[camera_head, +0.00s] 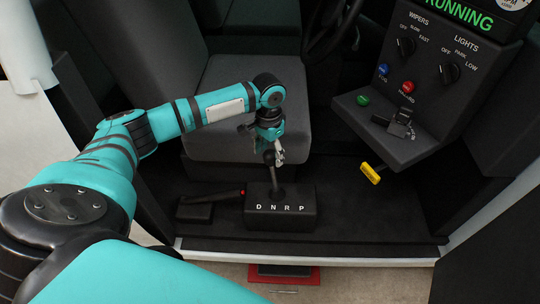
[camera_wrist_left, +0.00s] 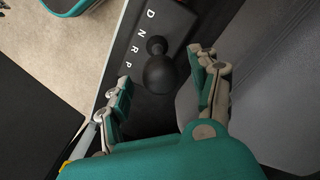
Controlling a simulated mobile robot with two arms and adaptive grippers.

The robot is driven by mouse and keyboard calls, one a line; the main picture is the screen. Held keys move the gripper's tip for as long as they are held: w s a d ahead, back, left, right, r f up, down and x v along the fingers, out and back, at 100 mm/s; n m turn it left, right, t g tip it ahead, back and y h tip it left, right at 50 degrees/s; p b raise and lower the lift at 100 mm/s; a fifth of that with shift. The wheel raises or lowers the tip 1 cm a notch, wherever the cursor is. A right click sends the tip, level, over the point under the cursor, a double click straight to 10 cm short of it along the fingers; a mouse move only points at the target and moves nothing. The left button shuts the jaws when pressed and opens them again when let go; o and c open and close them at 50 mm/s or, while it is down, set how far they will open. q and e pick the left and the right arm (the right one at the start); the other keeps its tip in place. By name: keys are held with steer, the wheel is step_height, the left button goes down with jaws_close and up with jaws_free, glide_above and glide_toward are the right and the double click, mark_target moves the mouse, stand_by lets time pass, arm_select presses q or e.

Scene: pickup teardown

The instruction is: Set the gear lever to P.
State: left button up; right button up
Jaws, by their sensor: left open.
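The gear lever (camera_head: 270,158) has a dark round knob on a thin shaft, rising from a black box (camera_head: 262,220) marked D, N, R, P from left to right. Its shaft enters the box top behind the middle letters; whether at N or R, I cannot tell. My left gripper (camera_head: 277,153) is at knob height, pointing down over the box. In the left wrist view my left gripper (camera_wrist_left: 166,68) is open, with one finger on each side of the knob (camera_wrist_left: 160,74). The fingers stand apart from the knob. My right gripper is not in view.
A grey seat (camera_head: 225,105) stands behind the box. A black handbrake with a red tip (camera_head: 242,192) lies left of the box. A control panel (camera_head: 400,125) with knobs and buttons and a yellow handle (camera_head: 371,174) are at the right.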

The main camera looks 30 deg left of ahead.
arm_select(q)
steer(key=shift+f, duration=1.35)
jaws_close()
